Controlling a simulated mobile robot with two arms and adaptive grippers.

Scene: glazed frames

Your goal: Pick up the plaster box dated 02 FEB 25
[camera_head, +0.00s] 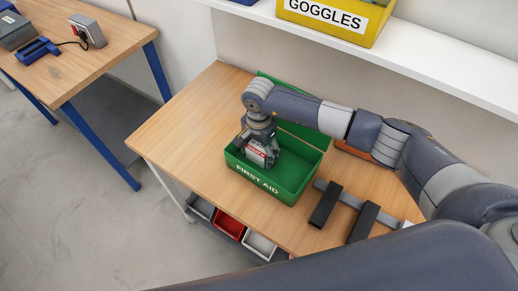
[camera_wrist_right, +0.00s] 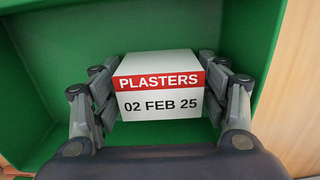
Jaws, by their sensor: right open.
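The plaster box (camera_wrist_right: 160,85) is white with a red band reading PLASTERS and the date 02 FEB 25. It sits inside the green FIRST AID box (camera_head: 291,191), near its left end. My right gripper (camera_wrist_right: 162,100) is open, with its fingers on either side of the plaster box, close to its sides. Whether they touch it I cannot tell. In the head view my right gripper (camera_head: 262,153) reaches down into the green box and partly hides the plaster box (camera_head: 256,158). My left gripper is not in view.
The green box stands on a wooden table (camera_head: 190,120). A grey bar with two black blocks (camera_head: 326,205) lies to its right. A white shelf (camera_head: 420,70) with a yellow GOGGLES bin (camera_head: 385,22) is above. Small trays (camera_head: 230,225) sit below the front edge.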

